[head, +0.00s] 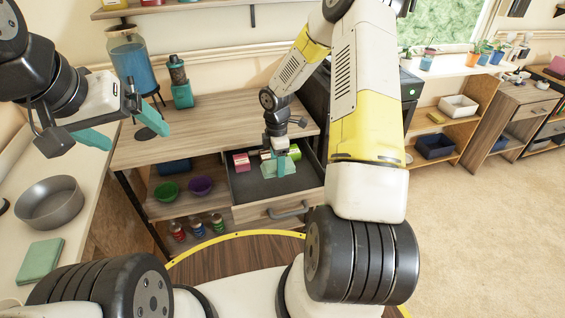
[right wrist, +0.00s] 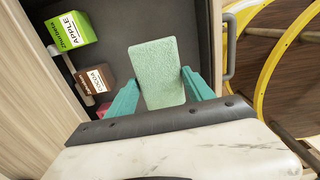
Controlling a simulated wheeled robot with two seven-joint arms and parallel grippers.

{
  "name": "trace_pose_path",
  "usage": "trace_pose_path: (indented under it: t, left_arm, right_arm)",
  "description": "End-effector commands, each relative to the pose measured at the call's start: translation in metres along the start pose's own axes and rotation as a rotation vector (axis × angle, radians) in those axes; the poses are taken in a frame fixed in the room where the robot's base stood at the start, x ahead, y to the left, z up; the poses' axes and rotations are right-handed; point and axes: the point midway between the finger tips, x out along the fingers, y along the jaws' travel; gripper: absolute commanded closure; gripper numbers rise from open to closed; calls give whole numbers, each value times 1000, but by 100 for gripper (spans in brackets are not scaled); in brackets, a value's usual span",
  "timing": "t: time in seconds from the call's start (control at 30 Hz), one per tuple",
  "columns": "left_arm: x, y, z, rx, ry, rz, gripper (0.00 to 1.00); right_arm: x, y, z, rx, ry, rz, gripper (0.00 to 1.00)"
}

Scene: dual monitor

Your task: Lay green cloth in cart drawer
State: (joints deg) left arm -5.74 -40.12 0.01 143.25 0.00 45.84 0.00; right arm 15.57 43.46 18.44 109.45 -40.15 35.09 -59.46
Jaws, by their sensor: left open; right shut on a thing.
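The light green cloth (right wrist: 160,72) is flat and rectangular, between the teal fingers of my right gripper (right wrist: 155,88) in the right wrist view. In the head view my right gripper (head: 281,163) is over the open cart drawer (head: 268,214), shut on the cloth. The cloth is over the dark drawer floor; I cannot tell whether it touches it. My left gripper (head: 124,130) is open and empty, up at the left, away from the drawer.
A green box (right wrist: 70,32) and a brown box (right wrist: 96,79) stand in the drawer. A green folded item (head: 40,261) and a metal bowl (head: 50,204) are on the left counter. Green and purple bowls (head: 201,187) sit on the cart shelf. The drawer handle (head: 289,211) sticks out in front.

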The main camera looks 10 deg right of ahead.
Motion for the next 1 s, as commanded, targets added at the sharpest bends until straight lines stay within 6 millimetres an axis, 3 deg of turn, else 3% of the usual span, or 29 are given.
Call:
trace_pose_path:
  t: [0.2, 0.63, 1.0]
  left_arm:
    - [0, 0, 0, 0, 0, 0, 12]
    - [0, 0, 0, 0, 0, 0, 12]
    - [0, 0, 0, 0, 0, 0, 12]
  right_arm:
    - [41, -1, -1, -2, 0, -4, 78]
    - [88, -1, 0, 0, 0, -3, 78]
    - [93, 0, 0, 1, 1, -1, 78]
